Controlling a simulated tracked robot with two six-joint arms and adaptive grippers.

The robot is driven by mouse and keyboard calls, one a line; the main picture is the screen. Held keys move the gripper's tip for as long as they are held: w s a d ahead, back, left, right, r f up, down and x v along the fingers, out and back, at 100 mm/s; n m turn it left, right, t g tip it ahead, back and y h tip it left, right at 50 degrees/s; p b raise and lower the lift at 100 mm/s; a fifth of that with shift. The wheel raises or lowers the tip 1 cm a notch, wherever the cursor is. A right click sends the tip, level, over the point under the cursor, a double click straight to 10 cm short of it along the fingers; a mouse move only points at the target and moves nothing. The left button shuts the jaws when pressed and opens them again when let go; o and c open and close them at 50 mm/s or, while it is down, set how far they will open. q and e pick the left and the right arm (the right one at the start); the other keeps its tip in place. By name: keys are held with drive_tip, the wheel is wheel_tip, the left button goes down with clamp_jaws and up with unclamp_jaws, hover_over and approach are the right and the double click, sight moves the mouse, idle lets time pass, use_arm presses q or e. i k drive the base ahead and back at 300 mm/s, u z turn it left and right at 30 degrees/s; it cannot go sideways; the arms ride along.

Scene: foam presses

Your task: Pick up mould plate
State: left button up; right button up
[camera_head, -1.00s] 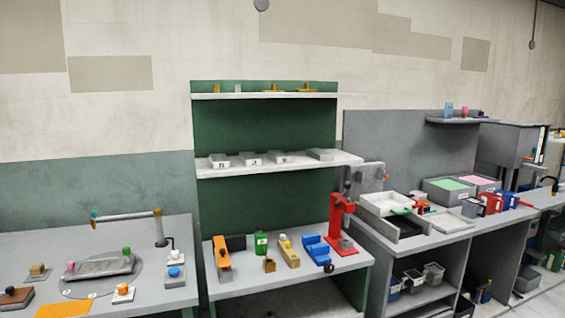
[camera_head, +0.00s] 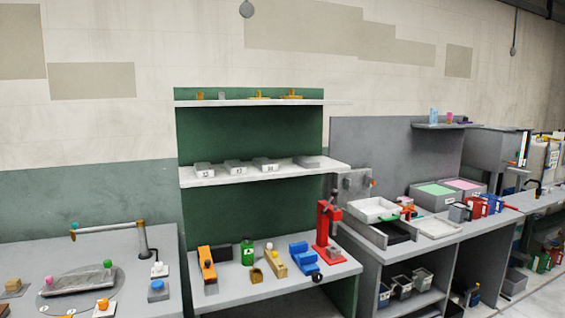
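Several grey block-like plates lie in a row on the middle shelf of the green rack; the labelled ones at the left (camera_head: 204,170), centre-left (camera_head: 236,167) and centre-right (camera_head: 265,164) have dark marks on their front faces. A plain grey one (camera_head: 306,162) sits at the right end of the row. I cannot tell for certain which is the mould plate. A flat grey ribbed plate (camera_head: 78,282) with a green knob and a pink knob lies on the left bench. Neither of my grippers shows in the head view.
The green rack's lower bench (camera_head: 232,297) holds an orange tool (camera_head: 207,263), a green bottle (camera_head: 247,252), a blue vice-like device (camera_head: 303,258) and a red press (camera_head: 327,232). A lamp arm (camera_head: 108,229) stands over the left bench. White trays (camera_head: 374,210) stand on the right bench.

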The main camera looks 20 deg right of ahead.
sight(264, 164)
drive_tip(key=z, duration=0.15)
drive_tip(key=i, duration=1.3)
drive_tip(key=u, duration=0.4)
